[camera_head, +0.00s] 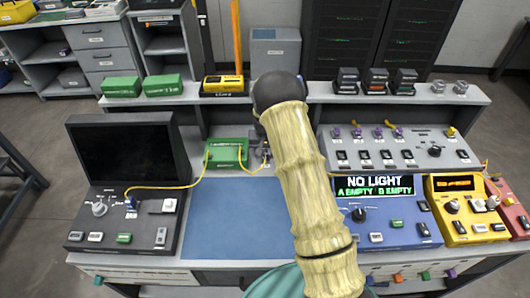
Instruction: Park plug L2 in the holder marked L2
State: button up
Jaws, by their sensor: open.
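My arm rises through the middle of the view to a dark wrist, and my gripper (264,152) hangs below it, mostly hidden by the arm. It is open, beside the right end of a green splice unit (226,153). A yellow fibre runs from this unit towards the gripper, and its end is hard to make out. Another yellow fibre runs left to a blue plug (131,203) on the dark monitor console. A grey panel (408,152) at right has several purple-topped fittings (357,132) along its top. Labels are too small to read, so I cannot tell which plug or holder is L2.
A blue mat (235,220) lies clear in the middle. The back shelf carries green boxes (162,85), a yellow case (223,84) and dark modules (376,80).

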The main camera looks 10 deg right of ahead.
notch_tip(320, 180, up, 17)
jog(key=s+b, duration=0.1)
jog(key=s, duration=0.1)
jog(key=shift+a, duration=0.2)
jog(key=shift+r, duration=0.1)
dwell(0.5)
jog(key=s+r+n+t+p, duration=0.1)
jog(key=s+r+n+p, duration=0.1)
jog(key=s, duration=2.6)
jog(key=shift+d+p+v, duration=0.2)
jog(key=shift+p+v, duration=0.5)
jog(key=shift+v, duration=0.4)
jog(key=shift+w, duration=0.1)
jog(key=shift+c, duration=0.7)
